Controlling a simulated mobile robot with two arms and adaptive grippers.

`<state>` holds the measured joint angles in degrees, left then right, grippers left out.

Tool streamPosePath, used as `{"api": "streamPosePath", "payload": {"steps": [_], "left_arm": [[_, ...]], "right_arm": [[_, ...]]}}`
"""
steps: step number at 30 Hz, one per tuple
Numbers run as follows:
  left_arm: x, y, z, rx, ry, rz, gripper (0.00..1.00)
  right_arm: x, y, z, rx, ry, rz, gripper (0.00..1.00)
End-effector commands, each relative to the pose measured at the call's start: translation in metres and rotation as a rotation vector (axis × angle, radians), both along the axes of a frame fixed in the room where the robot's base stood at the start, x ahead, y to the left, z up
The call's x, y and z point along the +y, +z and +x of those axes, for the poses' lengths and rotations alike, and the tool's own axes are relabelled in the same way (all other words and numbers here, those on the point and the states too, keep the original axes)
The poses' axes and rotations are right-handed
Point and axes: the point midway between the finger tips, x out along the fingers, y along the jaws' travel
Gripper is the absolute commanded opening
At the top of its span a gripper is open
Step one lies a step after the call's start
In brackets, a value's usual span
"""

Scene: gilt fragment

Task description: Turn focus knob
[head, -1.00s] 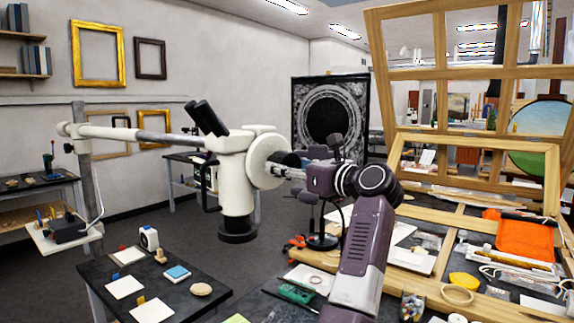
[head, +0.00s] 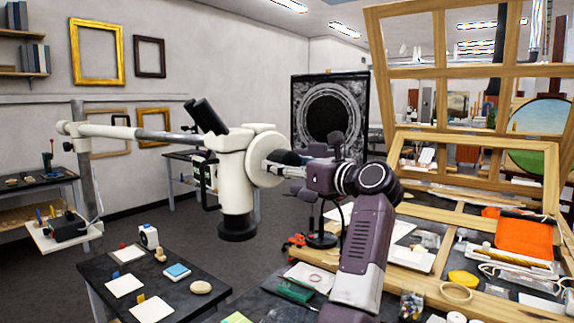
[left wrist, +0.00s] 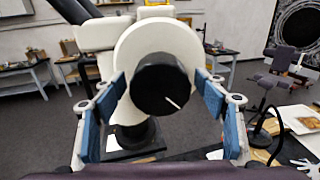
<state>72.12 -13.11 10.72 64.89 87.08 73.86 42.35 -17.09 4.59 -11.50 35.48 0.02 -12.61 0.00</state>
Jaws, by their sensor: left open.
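The white microscope (head: 236,175) hangs on a long boom over the floor, with black eyepieces and a dark lower ring. Its focus knob (left wrist: 160,90) is a black round cap with a white line, set on a white disc (left wrist: 183,40); the line slants to the lower right. In the head view the knob (head: 290,157) is partly hidden by my gripper. My left gripper (head: 274,168) is open at the right side of the disc. In the left wrist view its blue-padded fingers (left wrist: 160,108) stand on both sides of the knob, with gaps visible. My right gripper is not seen.
A black side table (head: 150,277) with cards and small items stands below the microscope. A cluttered workbench with wooden frames (head: 470,210) fills the right. A dark stand (head: 320,240) is behind my arm.

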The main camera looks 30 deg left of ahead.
Motion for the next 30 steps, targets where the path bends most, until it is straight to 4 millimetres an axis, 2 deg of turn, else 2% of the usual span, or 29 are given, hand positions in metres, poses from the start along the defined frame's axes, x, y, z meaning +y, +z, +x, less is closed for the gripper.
{"api": "streamPosePath", "payload": {"steps": [15, 30], "left_arm": [[-0.067, 0.000, -0.021, 0.000, -0.003, 0.000, 0.66], [-0.071, 0.000, -0.023, 0.000, -0.001, 0.000, 0.66]], "right_arm": [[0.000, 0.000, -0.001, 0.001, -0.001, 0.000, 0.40], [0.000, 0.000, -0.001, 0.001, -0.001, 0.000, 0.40]]}}
